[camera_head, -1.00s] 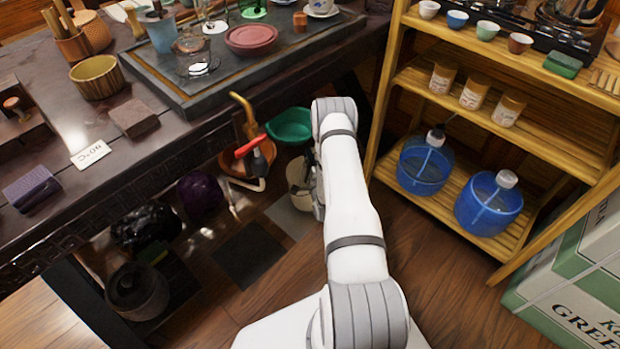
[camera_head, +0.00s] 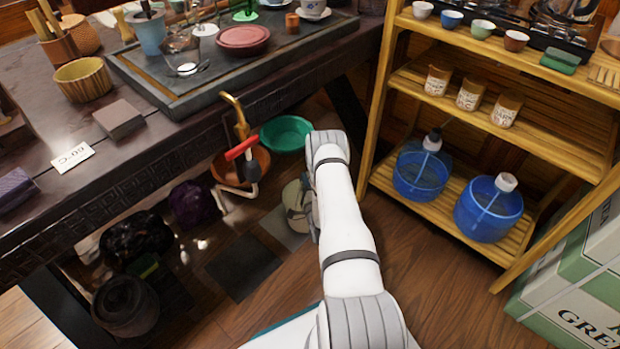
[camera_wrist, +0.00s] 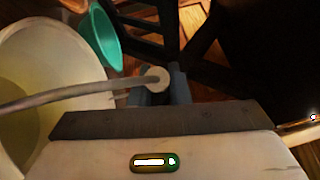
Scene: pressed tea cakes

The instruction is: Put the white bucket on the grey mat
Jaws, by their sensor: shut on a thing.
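The white bucket (camera_head: 296,198) is under the table, just left of my gripper in the head view. It fills the left of the wrist view (camera_wrist: 45,75), and its yellowish inside looks empty. My gripper (camera_wrist: 157,88) is shut on the bucket's handle near a pale round knob. In the head view my arm hides the fingers and part of the bucket. The grey mat (camera_head: 279,231) lies on the floor, partly behind the bucket. The bucket overlaps its far right part in the picture; I cannot tell whether it touches the mat.
A darker mat (camera_head: 243,266) lies to the left. A green basin (camera_head: 287,134) and a copper-coloured basin (camera_head: 258,166) stand behind the bucket, with a red-handled pipe nearby. The table (camera_head: 200,140) overhangs; a wooden shelf (camera_head: 385,110) stands right. Floor is clear in front.

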